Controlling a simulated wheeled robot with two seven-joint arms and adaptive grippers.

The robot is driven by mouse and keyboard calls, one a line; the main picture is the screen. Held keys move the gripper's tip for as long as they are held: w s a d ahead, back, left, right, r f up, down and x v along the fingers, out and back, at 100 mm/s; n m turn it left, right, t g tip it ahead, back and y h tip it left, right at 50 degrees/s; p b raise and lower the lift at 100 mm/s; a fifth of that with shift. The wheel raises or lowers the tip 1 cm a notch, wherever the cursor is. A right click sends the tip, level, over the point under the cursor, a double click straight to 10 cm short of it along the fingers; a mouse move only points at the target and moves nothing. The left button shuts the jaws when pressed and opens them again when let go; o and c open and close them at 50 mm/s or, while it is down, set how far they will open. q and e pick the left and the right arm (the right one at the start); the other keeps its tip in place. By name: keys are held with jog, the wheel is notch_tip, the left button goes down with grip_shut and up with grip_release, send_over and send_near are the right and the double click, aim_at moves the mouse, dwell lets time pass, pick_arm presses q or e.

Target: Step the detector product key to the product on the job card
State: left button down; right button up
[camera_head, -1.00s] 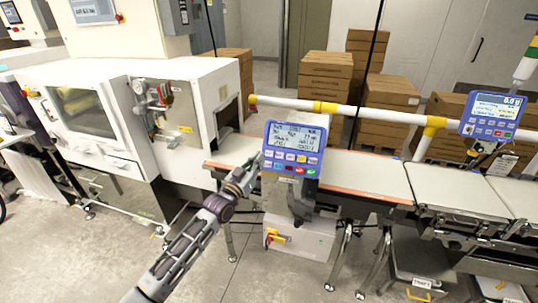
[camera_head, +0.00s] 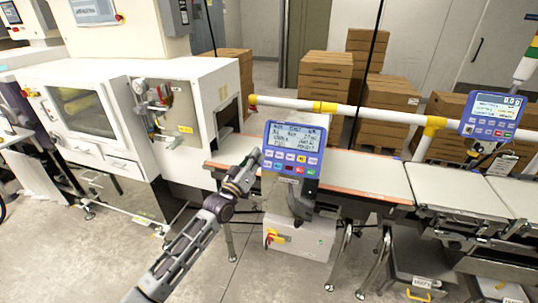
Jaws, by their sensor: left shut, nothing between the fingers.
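The blue detector panel (camera_head: 293,149) stands in front of the belt, with a lit text screen (camera_head: 295,137) above rows of coloured keys (camera_head: 288,161). The screen text is too small to read surely. My left gripper (camera_head: 256,156) is shut and empty, its tip at the left edge of the panel, level with the key rows. I cannot tell whether it touches a key. A job card cannot be made out for certain. My right gripper is not in view.
The conveyor belt (camera_head: 366,173) runs behind the panel. A second blue panel (camera_head: 491,115) stands at the right. A white and yellow rail (camera_head: 375,114) crosses behind the belt. A white machine (camera_head: 205,97) stands at the left, and stacked boxes (camera_head: 325,80) stand behind.

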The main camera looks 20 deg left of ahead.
aim_at(269, 153)
pick_arm(q)
jog(key=shift+w+f, duration=0.1)
jog(key=shift+w, duration=0.05)
jog(key=w+f+b, duration=0.3)
jog(key=w+b, duration=0.4)
jog(key=shift+w+f+b, duration=0.2)
jog(key=shift+f+b, duration=0.1)
jog(key=shift+f, duration=0.1)
dwell(0.7)
jog(key=shift+w+d, duration=0.1)
dwell(1.1)
jog(key=shift+w+f+b, duration=0.2)
jog(key=shift+w+b, duration=0.1)
jog(key=shift+b, duration=0.05)
dwell(0.6)
